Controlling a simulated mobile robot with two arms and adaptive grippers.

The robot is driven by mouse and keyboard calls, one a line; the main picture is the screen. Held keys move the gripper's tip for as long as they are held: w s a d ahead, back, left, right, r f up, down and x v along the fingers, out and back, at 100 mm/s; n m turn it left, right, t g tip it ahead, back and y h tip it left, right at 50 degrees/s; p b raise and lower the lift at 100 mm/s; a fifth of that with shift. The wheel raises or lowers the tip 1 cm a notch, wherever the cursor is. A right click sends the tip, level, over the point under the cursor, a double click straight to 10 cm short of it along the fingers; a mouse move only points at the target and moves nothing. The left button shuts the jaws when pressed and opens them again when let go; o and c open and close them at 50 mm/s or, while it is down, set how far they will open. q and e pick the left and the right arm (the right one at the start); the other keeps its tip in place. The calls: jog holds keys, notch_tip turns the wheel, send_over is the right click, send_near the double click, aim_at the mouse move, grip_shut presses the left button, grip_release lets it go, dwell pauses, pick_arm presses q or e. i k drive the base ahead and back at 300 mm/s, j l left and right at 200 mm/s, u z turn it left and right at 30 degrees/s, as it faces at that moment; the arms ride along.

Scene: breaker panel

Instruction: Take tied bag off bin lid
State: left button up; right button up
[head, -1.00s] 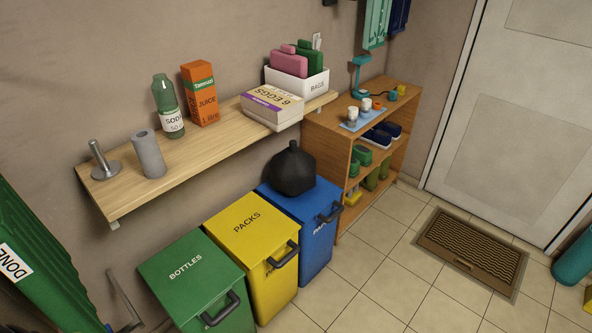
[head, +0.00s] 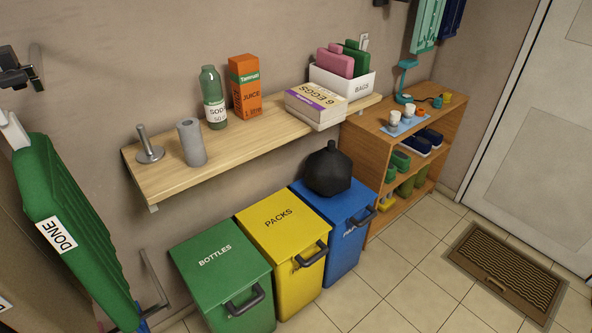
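The tied bag (head: 328,171) is black, with a knot on top. It sits upright on the lid of the blue bin (head: 343,240), towards the back near the wall. The lid is shut under it, and its front handle (head: 362,214) is clear of the bag.
A yellow PACKS bin (head: 283,220) and a green BOTTLES bin (head: 222,262) stand left of the blue bin. A wooden wall shelf (head: 165,178) with a bottle, juice carton and egg box overhangs behind. A shoe rack (head: 372,150) stands right. Tiled floor (head: 400,290) in front is clear.

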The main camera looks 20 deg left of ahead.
aim_at(328, 171)
jog(key=i+l+u, duration=0.5)
jog(key=l+u, duration=0.25)
jog(key=i+l+u, duration=0.2)
jog(key=l+u, duration=0.15)
